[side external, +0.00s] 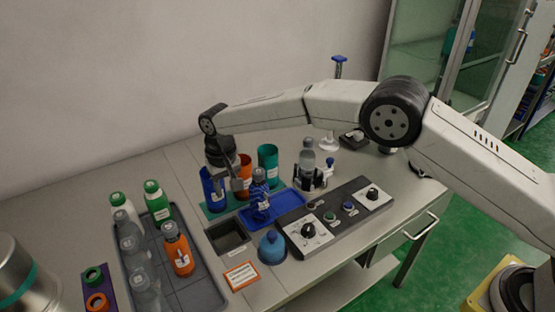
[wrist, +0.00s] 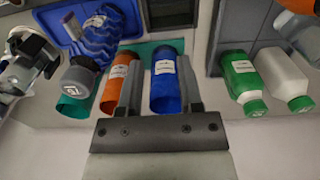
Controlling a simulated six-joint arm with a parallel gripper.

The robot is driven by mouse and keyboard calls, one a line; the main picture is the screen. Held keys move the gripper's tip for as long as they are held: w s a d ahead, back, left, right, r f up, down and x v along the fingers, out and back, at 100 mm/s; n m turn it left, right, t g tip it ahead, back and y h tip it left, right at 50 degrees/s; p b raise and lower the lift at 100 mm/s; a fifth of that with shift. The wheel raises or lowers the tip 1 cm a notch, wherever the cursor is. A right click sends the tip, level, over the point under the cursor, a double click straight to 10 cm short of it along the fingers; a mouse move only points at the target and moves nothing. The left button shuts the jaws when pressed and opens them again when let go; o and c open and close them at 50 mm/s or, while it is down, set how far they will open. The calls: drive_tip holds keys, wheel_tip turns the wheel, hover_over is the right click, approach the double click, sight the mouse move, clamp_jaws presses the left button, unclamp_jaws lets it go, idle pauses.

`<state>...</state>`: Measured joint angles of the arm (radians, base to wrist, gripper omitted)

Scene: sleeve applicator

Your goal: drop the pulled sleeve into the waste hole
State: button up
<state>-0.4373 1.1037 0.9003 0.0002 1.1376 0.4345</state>
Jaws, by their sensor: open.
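Blue (side external: 212,190), orange (side external: 244,176) and teal (side external: 268,160) sleeves stand in a row. I cannot tell which, if any, is the pulled sleeve. The wrist view shows the blue sleeve (wrist: 165,82), orange sleeve (wrist: 116,84) and teal sleeve (wrist: 74,108). My gripper (side external: 235,188) is open beside the row. In the wrist view its fingers (wrist: 160,85) are apart, overlapping the blue and orange sleeves; contact is unclear. The apparent waste hole is a dark rectangular opening (side external: 229,237) in front of the row; it also shows partly at the wrist view's top (wrist: 172,12).
A blue-patterned bottle (side external: 260,196) stands on a blue tray (side external: 287,210) close to my gripper. A grey tray (side external: 196,291) with several bottles lies left. A control panel (side external: 323,226) with knobs is right. A blue dome (side external: 272,246) stands by the opening.

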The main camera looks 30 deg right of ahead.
drive_tip(key=shift+r, duration=0.9)
drive_tip(key=s+d+r+t, duration=0.1)
drive_tip(key=s+d+r, duration=0.1)
drive_tip(key=s+d, duration=0.45)
drive_tip(key=s+d+r, duration=0.3)
drive_tip(key=d, duration=0.7)
drive_tip(key=s+d+f, duration=0.1)
drive_tip(key=s+d, duration=0.4)
drive_tip(key=s, duration=0.4)
drive_tip(key=s+d+t, duration=0.1)
drive_tip(key=s+d, duration=0.3)
drive_tip(key=s, duration=0.5)
drive_tip(key=shift+s+d+f+t, duration=0.25)
drive_tip(key=shift+d+f+t, duration=0.05)
drive_tip(key=shift+d+f, duration=0.05)
